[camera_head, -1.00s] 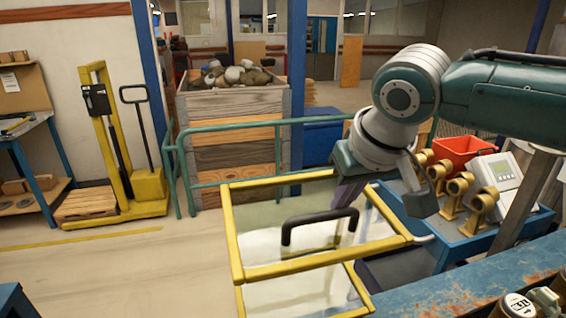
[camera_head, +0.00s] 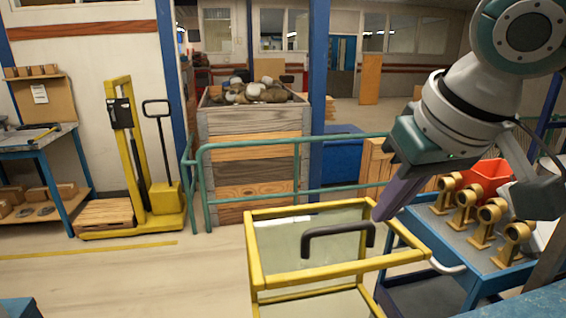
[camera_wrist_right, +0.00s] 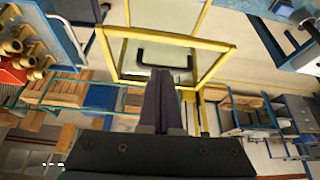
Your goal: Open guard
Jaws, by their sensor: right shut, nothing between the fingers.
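The guard (camera_head: 256,262) is a yellow frame with clear panels, low in the middle of the head view. A black handle (camera_head: 338,232) is fixed on its top panel. The guard's yellow frame also shows upside down in the right wrist view (camera_wrist_right: 222,62), with the handle (camera_wrist_right: 164,62) inside it. My right gripper (camera_head: 380,214) hangs just right of the handle, at the guard's right side, apart from the handle as far as I can see. Its dark fingers are together and empty, pointing toward the handle in the right wrist view (camera_wrist_right: 160,85). My left gripper is out of view.
A blue cart (camera_head: 455,240) with several brass meter bodies (camera_head: 463,207) and a red bin (camera_head: 490,176) stands right of the guard. A green railing (camera_head: 250,147) runs behind it. A wooden crate of stones (camera_head: 253,150) and a yellow lifter (camera_head: 130,150) stand further back.

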